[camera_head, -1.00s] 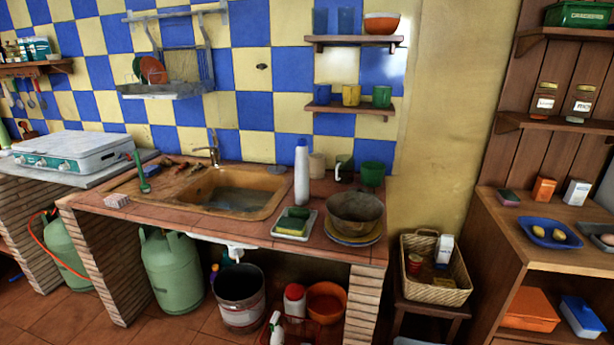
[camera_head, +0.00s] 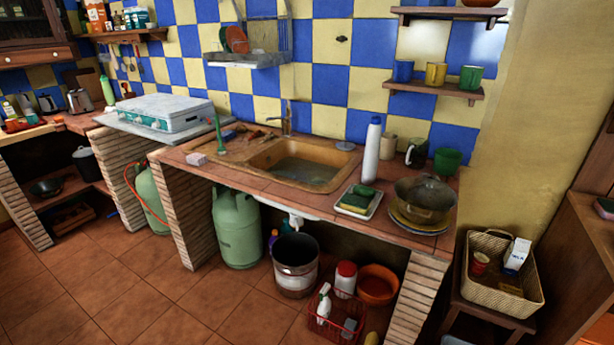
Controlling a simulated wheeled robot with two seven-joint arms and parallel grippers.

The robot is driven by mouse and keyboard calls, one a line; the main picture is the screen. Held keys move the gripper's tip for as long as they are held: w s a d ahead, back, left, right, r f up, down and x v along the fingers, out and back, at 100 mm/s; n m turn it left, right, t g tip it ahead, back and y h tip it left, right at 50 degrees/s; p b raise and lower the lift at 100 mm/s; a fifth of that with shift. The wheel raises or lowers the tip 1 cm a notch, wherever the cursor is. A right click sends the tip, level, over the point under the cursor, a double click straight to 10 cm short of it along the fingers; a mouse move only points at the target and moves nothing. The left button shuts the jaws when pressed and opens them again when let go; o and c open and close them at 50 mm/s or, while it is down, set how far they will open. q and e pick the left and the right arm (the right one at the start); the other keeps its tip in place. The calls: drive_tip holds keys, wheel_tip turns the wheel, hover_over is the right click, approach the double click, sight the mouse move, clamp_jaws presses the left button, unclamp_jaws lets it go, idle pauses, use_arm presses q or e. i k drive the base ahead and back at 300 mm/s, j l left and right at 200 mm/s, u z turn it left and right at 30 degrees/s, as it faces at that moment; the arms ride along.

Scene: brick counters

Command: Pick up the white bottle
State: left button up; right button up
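The white bottle (camera_head: 372,150) is tall with a blue cap. It stands upright on the tiled counter (camera_head: 300,198), to the right of the sink (camera_head: 300,165) and behind the sponge tray. Neither of my grippers shows in the head view. Other white bottles are under the counter: a spray bottle (camera_head: 324,303) in a red basket and one with a red cap (camera_head: 345,280).
A tray with green and yellow sponges (camera_head: 358,199), a pot on stacked plates (camera_head: 424,198), and mugs, one of them green (camera_head: 447,161), stand close around the bottle. A wicker basket (camera_head: 490,283) sits at right. The tiled floor (camera_head: 110,290) at front left is clear.

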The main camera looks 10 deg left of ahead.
sight(370, 162)
drive_tip(key=i+j+z, duration=0.1)
drive_tip(key=i+z, duration=0.2)
drive_tip(key=i+j+z, duration=0.15)
drive_tip(key=i+z, duration=0.2)
drive_tip(key=i, duration=0.15)
drive_tip(key=i+j+z, duration=0.3)
drive_tip(key=i, duration=0.05)
